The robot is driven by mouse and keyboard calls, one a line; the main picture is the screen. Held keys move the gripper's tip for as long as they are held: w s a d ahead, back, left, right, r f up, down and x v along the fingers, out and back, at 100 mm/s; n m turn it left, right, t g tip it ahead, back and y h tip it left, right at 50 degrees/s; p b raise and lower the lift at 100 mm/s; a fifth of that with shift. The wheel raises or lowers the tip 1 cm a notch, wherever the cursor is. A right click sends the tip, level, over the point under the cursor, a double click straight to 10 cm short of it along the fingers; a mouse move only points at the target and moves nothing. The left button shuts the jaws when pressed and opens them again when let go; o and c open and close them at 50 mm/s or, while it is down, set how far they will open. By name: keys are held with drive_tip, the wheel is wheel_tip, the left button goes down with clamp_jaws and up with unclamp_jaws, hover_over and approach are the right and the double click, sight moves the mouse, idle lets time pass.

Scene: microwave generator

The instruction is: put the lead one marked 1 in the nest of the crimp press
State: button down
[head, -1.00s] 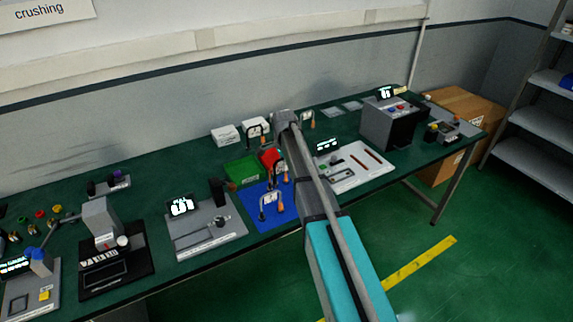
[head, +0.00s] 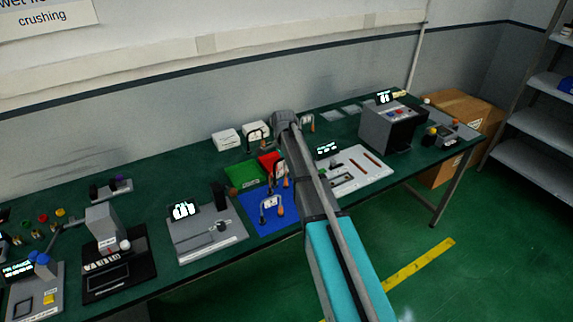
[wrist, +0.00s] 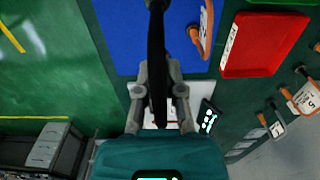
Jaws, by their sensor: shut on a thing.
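My gripper (wrist: 158,85) is shut on a black lead (wrist: 157,45) in the wrist view. The lead stretches up the picture from between the fingers; no mark on it can be read. In the head view my arm hides the gripper and most of what it holds. The gripper is over the bench near the blue mat (wrist: 115,40). A tagged lead with orange ends (wrist: 205,30) shows at the mat's edge, and another lead (head: 270,207) stands on the mat. I cannot tell which station is the crimp press, and its nest is not clear.
A red tray (wrist: 262,45) and a green tray (head: 242,178) adjoin the mat. A white plate station (head: 365,178) is right of my arm. A grey station (head: 205,243) and a black-based machine (head: 118,278) are at left. Tagged leads (wrist: 300,97) stand behind.

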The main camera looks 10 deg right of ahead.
wheel_tip(320, 180, up, 7)
drive_tip(key=p, duration=0.7)
drive_tip(key=shift+s+r, duration=0.1)
drive_tip(key=shift+s, duration=0.05)
wheel_tip(320, 180, down, 8)
drive_tip(key=b, duration=0.8)
drive_tip(key=shift+f, duration=0.2)
drive_tip(key=shift+r, duration=0.15)
idle(2.4)
idle(0.4)
idle(2.2)
